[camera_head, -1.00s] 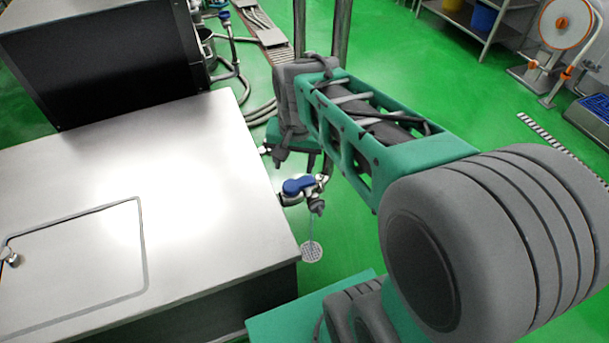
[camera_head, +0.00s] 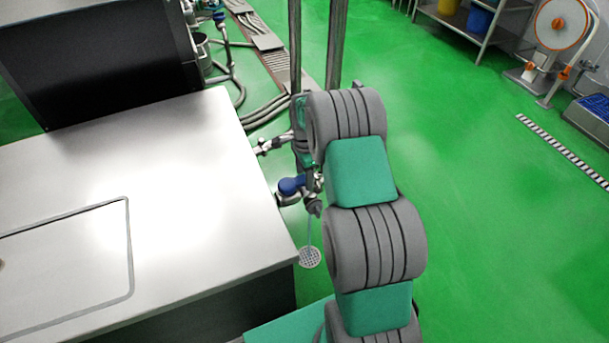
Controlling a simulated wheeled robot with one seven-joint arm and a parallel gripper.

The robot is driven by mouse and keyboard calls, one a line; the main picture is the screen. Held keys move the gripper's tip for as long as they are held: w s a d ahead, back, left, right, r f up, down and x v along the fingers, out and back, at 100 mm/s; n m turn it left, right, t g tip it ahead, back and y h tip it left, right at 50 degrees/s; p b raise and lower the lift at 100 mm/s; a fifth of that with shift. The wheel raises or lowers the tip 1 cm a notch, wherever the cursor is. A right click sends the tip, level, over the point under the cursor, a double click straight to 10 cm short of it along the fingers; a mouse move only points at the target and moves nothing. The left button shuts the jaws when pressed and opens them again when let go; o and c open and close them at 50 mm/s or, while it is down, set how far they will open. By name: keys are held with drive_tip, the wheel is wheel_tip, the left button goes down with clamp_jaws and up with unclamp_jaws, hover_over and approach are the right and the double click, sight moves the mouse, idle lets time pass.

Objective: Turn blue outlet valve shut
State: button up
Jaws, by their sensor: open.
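The blue outlet valve handle (camera_head: 291,185) sits on a metal fitting at the right side of the steel cabinet, near its front right corner. A thin stream falls below the fitting towards a round floor drain (camera_head: 309,258). My gripper (camera_head: 312,178) is partly hidden behind my arm, close to the right of the blue handle. It is open, with nothing seen held in it. I cannot tell whether its fingers touch the handle. The right part of the fitting is hidden by my arm.
The steel cabinet top (camera_head: 190,170) fills the left, with a dark box (camera_head: 110,60) behind it. Another metal fitting (camera_head: 268,145) sticks out behind the blue handle. Upright posts (camera_head: 335,40) stand behind my arm. The green floor (camera_head: 470,200) at right is clear.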

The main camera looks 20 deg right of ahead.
drive_tip(key=shift+c, duration=0.4)
clamp_jaws()
idle(1.0)
